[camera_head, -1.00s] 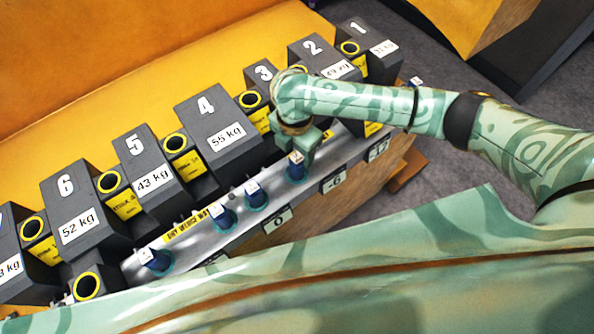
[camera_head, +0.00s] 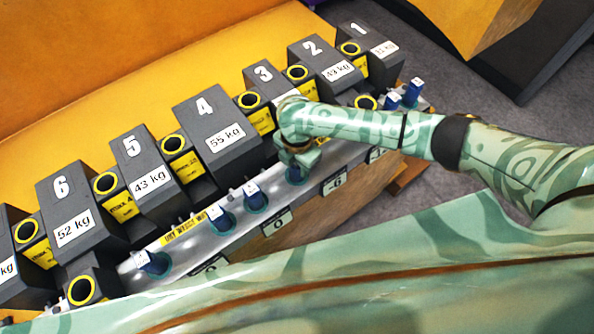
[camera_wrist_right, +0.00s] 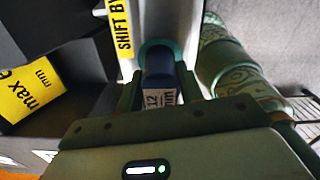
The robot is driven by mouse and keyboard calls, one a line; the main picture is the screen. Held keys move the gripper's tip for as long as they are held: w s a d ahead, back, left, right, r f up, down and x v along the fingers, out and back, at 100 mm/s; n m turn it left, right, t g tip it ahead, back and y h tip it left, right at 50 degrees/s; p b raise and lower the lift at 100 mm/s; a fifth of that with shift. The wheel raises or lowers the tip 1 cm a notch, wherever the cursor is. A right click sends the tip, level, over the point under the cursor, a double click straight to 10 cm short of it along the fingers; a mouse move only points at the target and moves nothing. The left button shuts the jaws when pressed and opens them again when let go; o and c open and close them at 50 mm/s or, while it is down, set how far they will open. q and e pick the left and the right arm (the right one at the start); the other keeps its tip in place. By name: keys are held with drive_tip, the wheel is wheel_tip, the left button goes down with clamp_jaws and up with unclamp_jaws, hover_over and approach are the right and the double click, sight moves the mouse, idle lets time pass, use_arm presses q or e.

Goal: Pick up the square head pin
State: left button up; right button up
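A blue pin (camera_head: 296,176) stands upright in a teal-ringed hole in the grey rail (camera_head: 322,171). My right gripper (camera_head: 297,158) is right over it and hides its top in the head view. In the right wrist view the same pin (camera_wrist_right: 160,82) shows a white label reading 12 mm, and the teal ring (camera_wrist_right: 158,48) lies at its base. The fingers of my right gripper (camera_wrist_right: 162,88) stand on both sides of the pin, with what look like narrow gaps. I cannot tell the head's outline for sure. My left gripper is out of view.
Other blue pins (camera_head: 222,219) with white labels stand along the rail, and two (camera_head: 411,93) stand at its far right end. Numbered dark grey weights (camera_head: 216,123) with yellow-ringed sockets line the rail's far side, close to my right gripper. A yellow strip (camera_wrist_right: 121,25) reads SHIFT BY.

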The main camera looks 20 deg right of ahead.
clamp_jaws()
wheel_tip(320, 180, up, 10)
drive_tip(key=shift+w+f+p, duration=0.1)
drive_tip(key=shift+p, duration=1.1)
wheel_tip(320, 180, up, 10)
drive_tip(key=p, duration=0.8)
